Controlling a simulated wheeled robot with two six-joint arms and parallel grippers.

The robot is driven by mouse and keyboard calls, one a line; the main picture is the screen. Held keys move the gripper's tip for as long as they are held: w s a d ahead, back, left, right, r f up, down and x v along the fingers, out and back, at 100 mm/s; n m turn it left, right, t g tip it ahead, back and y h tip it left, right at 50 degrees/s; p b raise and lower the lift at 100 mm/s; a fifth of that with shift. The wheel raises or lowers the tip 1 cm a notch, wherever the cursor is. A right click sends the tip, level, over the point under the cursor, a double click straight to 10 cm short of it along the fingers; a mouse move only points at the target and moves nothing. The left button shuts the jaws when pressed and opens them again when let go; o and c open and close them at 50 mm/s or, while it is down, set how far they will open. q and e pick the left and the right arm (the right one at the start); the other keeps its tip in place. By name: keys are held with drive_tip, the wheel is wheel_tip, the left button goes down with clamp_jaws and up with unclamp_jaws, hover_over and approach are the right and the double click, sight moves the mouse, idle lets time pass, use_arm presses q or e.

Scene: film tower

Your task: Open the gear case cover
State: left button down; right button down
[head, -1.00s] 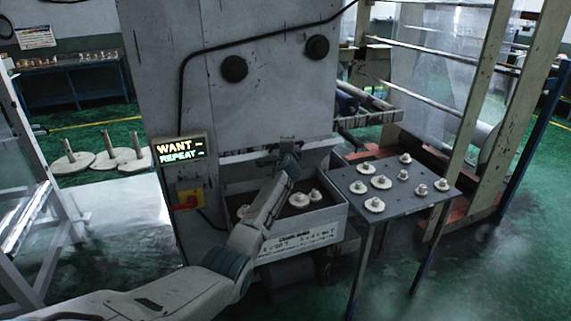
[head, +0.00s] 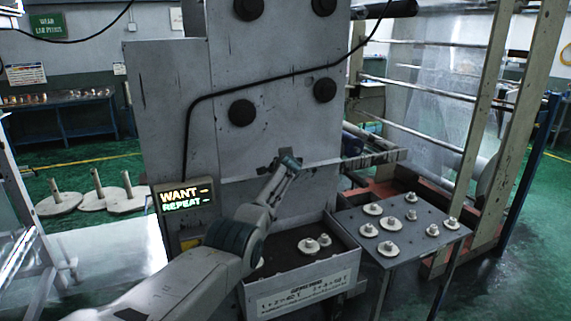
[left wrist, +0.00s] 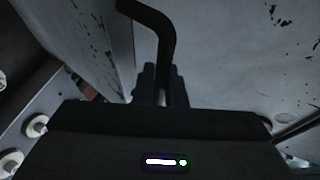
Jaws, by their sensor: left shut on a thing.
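A tall grey machine front (head: 285,110) stands at the centre in the head view. The grey panel low on it, behind my left gripper, appears to be the gear case cover (head: 312,186); its outline is hard to make out. My left gripper (head: 283,165) is at this panel, above an open box. In the left wrist view, its dark fingers (left wrist: 162,84) are shut on a black bent bar handle (left wrist: 160,35) close to grey metal. The grip itself is too small to see in the head view. My right gripper is not in view.
The open box (head: 308,292) below holds pale gears (head: 310,245). A small table (head: 380,258) with several gears stands at right, beside tall posts (head: 470,110). A lit sign (head: 185,197) is left of my arm. Pale discs with posts (head: 100,198) stand at far left.

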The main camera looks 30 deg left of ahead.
use_arm(q)
drive_tip(key=shift+f, duration=0.1)
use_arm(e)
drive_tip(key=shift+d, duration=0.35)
use_arm(q)
drive_tip(key=c, duration=1.5)
unclamp_jaws()
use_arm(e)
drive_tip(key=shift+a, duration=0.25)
